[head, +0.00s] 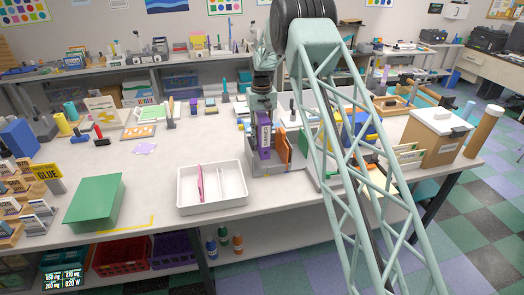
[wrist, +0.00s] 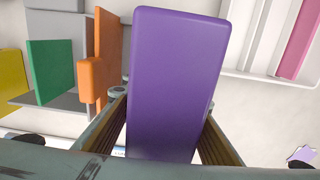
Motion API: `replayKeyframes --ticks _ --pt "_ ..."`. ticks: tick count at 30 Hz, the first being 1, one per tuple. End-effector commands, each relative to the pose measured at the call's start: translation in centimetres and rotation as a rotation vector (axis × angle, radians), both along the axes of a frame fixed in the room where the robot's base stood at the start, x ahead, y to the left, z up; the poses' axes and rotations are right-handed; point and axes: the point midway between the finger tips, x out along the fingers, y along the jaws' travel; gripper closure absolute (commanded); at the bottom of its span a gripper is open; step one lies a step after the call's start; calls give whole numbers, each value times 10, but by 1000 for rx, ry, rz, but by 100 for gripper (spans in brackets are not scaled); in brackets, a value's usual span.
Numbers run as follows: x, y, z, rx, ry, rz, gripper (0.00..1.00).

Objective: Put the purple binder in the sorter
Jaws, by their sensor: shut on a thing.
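The purple binder (head: 264,139) is upright in my gripper (head: 263,114), which is shut on its upper part. In the wrist view the binder (wrist: 170,80) fills the middle between the two fingers. The grey sorter (head: 278,168) stands on the table below and around it, and also shows in the wrist view (wrist: 62,22). The binder is at the sorter's left end; I cannot tell whether its bottom touches the sorter. An orange binder (head: 284,150) stands in the sorter just right of the purple one, with a gap between them in the wrist view.
A white tray (head: 211,208) with a pink item (head: 200,184) lies left of the sorter. Green (wrist: 50,78) and yellow (wrist: 12,85) pieces stand beyond the orange binder. A green box (head: 95,202) is at the table's front left.

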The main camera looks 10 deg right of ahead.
Motion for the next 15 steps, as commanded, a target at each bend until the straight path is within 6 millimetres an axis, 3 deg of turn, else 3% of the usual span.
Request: replayKeyframes --ticks 6,15 --pt "0 0 -23 0 -1 0 97" --pt "1 0 -28 0 -3 0 97"
